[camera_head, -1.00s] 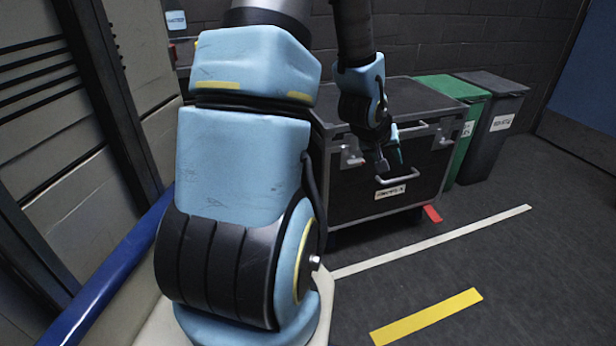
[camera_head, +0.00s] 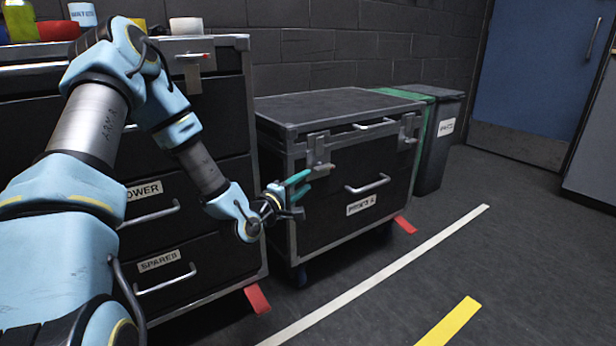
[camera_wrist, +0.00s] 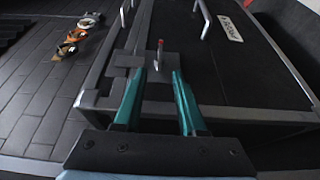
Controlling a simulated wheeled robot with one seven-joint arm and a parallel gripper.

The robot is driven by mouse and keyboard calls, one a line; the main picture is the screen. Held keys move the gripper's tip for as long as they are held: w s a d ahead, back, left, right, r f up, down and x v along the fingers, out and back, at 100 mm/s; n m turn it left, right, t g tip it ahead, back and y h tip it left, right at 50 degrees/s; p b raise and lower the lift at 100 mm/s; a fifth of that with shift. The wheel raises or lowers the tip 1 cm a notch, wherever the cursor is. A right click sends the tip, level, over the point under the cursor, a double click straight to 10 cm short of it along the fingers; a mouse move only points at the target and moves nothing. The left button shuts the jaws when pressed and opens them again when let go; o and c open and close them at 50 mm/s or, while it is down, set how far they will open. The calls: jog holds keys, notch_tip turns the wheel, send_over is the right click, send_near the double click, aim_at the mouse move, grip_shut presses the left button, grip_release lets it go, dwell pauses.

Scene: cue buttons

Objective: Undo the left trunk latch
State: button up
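The trunk (camera_head: 335,222) is a black case with grey metal edges and a closed lid. Its left latch (camera_head: 318,150) is a grey metal piece at the upper left of the front, just under the lid. The right latch (camera_head: 408,131) is near the right corner. My gripper (camera_head: 304,188) has teal fingers and is at the trunk's left front edge, just below the left latch. In the wrist view my gripper (camera_wrist: 157,76) is open, its fingers apart. The left latch (camera_wrist: 128,60) and a thin red-tipped part show ahead, between and beyond the fingertips. I cannot tell whether they touch.
A drawer cabinet (camera_head: 215,253) stands close on the trunk's left, with coloured items on top. Green and grey bins (camera_head: 437,150) stand to its right. A front handle (camera_head: 367,184) sticks out of the trunk. The floor in front is clear, with white and yellow tape.

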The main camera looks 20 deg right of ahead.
aim_at(322, 169)
jog(key=b+x, duration=0.2)
jog(key=x, duration=0.7)
jog(key=shift+w+d, duration=0.15)
jog(key=shift+d, duration=0.15)
grip_shut()
